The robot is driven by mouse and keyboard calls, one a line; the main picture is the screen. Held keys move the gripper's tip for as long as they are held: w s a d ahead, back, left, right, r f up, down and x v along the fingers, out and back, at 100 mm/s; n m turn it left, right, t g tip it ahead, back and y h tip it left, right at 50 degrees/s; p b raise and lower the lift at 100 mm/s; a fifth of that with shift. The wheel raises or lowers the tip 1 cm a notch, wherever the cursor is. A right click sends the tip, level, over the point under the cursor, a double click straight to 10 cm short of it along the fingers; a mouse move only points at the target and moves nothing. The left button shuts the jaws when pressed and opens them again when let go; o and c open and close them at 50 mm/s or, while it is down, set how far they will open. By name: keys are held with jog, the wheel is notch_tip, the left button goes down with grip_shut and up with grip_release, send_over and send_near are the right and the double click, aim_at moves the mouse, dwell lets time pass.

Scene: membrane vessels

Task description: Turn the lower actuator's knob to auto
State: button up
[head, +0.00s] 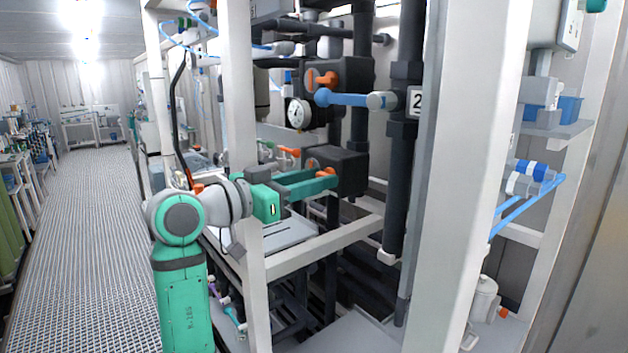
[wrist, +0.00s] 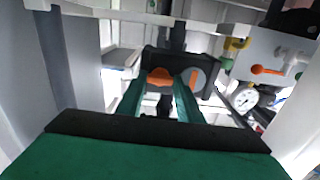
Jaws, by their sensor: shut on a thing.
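The lower actuator (head: 349,172) is a dark box on a pipe, below a similar upper actuator (head: 352,82). Its orange knob (head: 323,167) is on the face toward me. My gripper (head: 330,181) reaches in from the left with its green fingers at this knob. In the wrist view, the lower actuator (wrist: 206,58) lies ahead, and its orange knob (wrist: 160,77) sits between the tips of my gripper (wrist: 163,84). The fingers are shut on the knob and hide part of it. The auto marking and the knob's exact setting cannot be read.
A white frame post (head: 240,110) stands beside my arm, and a white crossbar (head: 325,247) runs below it. A blue handle (head: 345,99) and a round gauge (head: 298,113) are above the gripper. A wide white post (head: 468,150) stands at the right. The grated aisle (head: 85,230) at left is clear.

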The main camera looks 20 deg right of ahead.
jog(key=o, duration=1.1)
jog(key=v, duration=1)
jog(key=shift+s+a, duration=0.25)
jog(key=shift+a, duration=0.05)
jog(key=shift+a, duration=0.1)
